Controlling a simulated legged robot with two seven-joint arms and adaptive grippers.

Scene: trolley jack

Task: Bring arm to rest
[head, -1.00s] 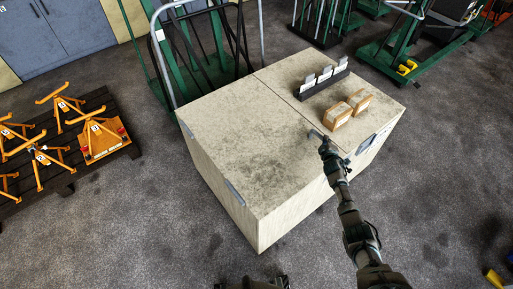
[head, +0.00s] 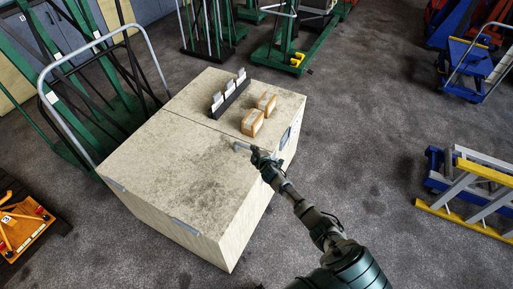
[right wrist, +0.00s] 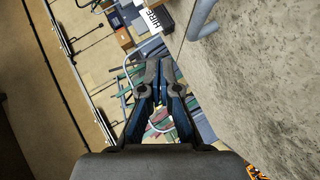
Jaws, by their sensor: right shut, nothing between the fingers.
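My right arm (head: 318,224) comes in from the bottom right in the head view and reaches up to the near right side of a pale, stained counter (head: 165,160). My right gripper (head: 258,158) is at the counter's right edge, small and partly hidden by its own wrist. In the right wrist view its two fingers (right wrist: 159,72) are together with nothing held. My left gripper is out of view.
Two cardboard boxes (head: 252,122) and a dark card holder (head: 231,94) stand on the counter. Green hoist frames (head: 290,45) are behind. A yellow and grey ladder-like frame (head: 470,195) lies at the right. Floor between counter and frame is clear.

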